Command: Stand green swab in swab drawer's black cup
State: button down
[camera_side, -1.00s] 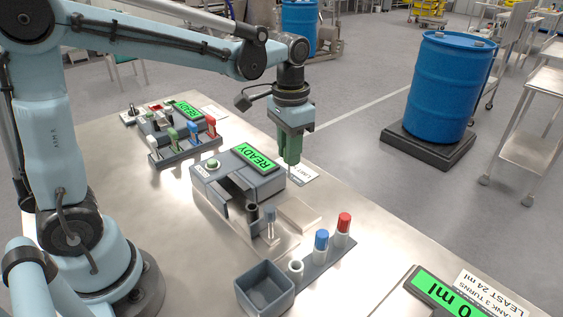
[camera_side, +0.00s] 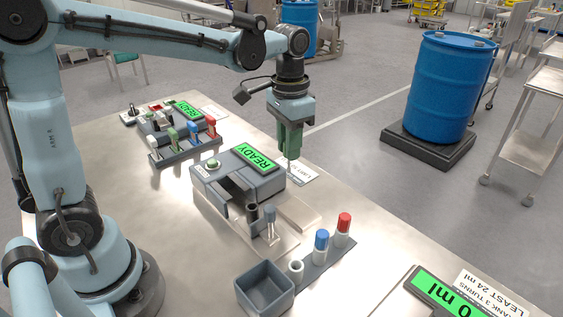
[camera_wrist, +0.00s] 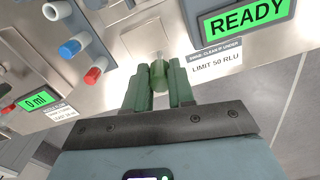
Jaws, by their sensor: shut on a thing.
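My gripper (camera_side: 289,152) has green fingers and is shut on the green swab. It hangs over the far edge of the READY machine, to the right of and beyond the drawer. The swab (camera_wrist: 158,76) shows as a pale green, partly see-through piece between the fingers in the wrist view; in the side view its thin lower end points down, and the fingers hide most of it. The black cup (camera_side: 252,211) stands upright in the swab drawer (camera_side: 236,220), in front of the machine. The swab is well apart from the cup.
The READY machine (camera_side: 240,176) stands behind the drawer. A clear vial (camera_side: 271,224) stands beside the cup. A holder with an empty white tube (camera_side: 296,268), a blue swab (camera_side: 321,241) and a red swab (camera_side: 344,223) is to the right. A grey bin (camera_side: 264,288) stands in front.

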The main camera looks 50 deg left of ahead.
jog(key=s+r, duration=0.2)
jog(key=s, duration=0.7)
jog(key=shift+s+a+f, duration=0.1)
jog(key=shift+a+f, duration=0.1)
jog(key=shift+f, duration=1.1)
jog(key=shift+s+a+f, duration=0.1)
jog(key=shift+a+f, duration=0.1)
jog(key=shift+f, duration=1.1)
jog(key=shift+f, duration=0.3)
jog(key=shift+f, duration=2.55)
jog(key=c, duration=0.9)
grip_release()
jog(key=shift+r, duration=6.05)
